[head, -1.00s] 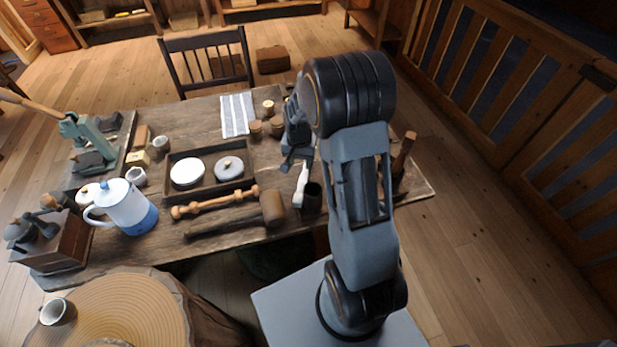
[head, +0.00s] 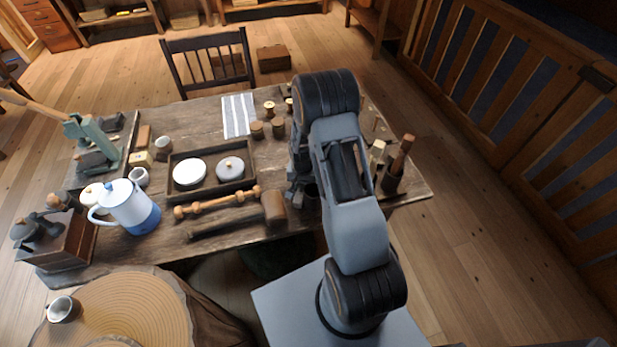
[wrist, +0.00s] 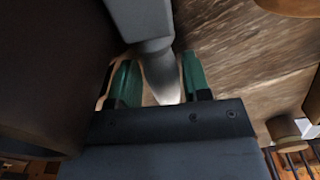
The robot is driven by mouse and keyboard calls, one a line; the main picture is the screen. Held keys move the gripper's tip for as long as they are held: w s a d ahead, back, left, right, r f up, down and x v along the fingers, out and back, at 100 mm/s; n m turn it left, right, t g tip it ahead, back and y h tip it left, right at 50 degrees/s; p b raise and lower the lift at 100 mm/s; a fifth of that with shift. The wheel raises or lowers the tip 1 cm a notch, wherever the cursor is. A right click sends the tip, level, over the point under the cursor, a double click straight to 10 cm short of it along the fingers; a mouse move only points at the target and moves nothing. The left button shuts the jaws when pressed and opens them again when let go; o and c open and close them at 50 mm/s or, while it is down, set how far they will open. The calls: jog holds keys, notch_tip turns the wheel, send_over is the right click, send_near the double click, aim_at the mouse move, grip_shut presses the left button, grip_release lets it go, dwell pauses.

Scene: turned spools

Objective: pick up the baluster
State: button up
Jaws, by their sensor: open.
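The baluster (wrist: 143,18) is a pale grey-white turned piece with a blocky part and a rounded, narrowing part. In the wrist view it runs from the top edge down between the green-padded fingers of my gripper (wrist: 158,72). The jaws are open, one finger on each side of it, with a gap showing at least on the left. In the head view my gripper (head: 296,192) is low over the right part of the table, and my arm and gripper hide the baluster there.
A mallet (head: 273,208) and a turned wooden spindle (head: 218,203) lie just left of my gripper on the table (head: 205,118). A tray (head: 212,184) with round lids is farther left. A dark holder (head: 390,184) with wooden handles stands to the right.

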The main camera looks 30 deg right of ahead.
jog(key=shift+f, duration=0.55)
jog(key=shift+c, duration=0.3)
jog(key=c, duration=0.7)
jog(key=shift+c, duration=0.2)
jog(key=shift+r, duration=0.15)
